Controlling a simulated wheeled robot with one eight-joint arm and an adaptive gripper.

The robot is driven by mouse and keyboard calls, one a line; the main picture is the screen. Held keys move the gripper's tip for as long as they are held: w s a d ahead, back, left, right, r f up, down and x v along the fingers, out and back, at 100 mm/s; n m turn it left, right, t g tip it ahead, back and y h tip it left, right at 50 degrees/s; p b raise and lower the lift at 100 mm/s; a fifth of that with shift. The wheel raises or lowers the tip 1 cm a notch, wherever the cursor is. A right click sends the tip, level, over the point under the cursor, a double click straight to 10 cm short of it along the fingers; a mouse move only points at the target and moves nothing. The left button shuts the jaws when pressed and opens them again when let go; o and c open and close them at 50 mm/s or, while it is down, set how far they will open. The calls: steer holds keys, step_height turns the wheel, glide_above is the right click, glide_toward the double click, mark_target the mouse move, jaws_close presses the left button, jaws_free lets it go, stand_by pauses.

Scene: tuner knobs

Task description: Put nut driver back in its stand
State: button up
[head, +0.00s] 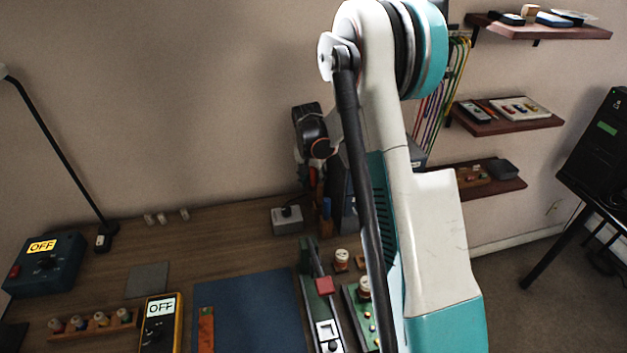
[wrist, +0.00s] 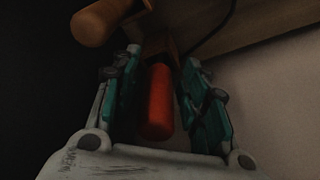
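In the wrist view, my gripper (wrist: 163,58) has its two teal fingers apart. A red-orange handle (wrist: 159,103) lies between them, with a narrow gap visible on each side. A brown-orange handle (wrist: 95,23) is outside the fingers at the upper left. I cannot tell for certain which handle is the nut driver's. Beyond the fingers is a wooden piece (wrist: 162,48), possibly part of the stand.
The bench (head: 215,230) holds a blue mat (head: 250,310), a yellow multimeter (head: 160,325) reading OFF, a blue OFF box (head: 45,262) and a knob rack (head: 85,325). A grey box (head: 287,220) is at the back. Wall shelves (head: 507,123) are at the right.

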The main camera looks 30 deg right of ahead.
steer(key=shift+r, duration=0.1)
steer(key=s+a+r+n+t, duration=0.1)
steer(key=s+a+r, duration=0.25)
steer(key=r, duration=0.55)
steer(key=s+a+r+n, duration=0.1)
steer(key=s+a+r, duration=0.25)
steer(key=r, duration=0.65)
steer(key=s+a+r+n+t, duration=0.1)
steer(key=s+a+n, duration=0.2)
steer(key=s, duration=0.5)
steer(key=s+a+r+n+t+y, duration=0.1)
steer(key=s+a+n+t, duration=0.1)
steer(key=s+a, duration=0.3)
steer(key=s+a+r+n+t, duration=0.1)
steer(key=s+a+n+t, duration=0.1)
steer(key=s, duration=0.9)
steer(key=shift+a+n, duration=0.9)
steer(key=shift+a, duration=0.2)
steer(key=shift+a, duration=0.15)
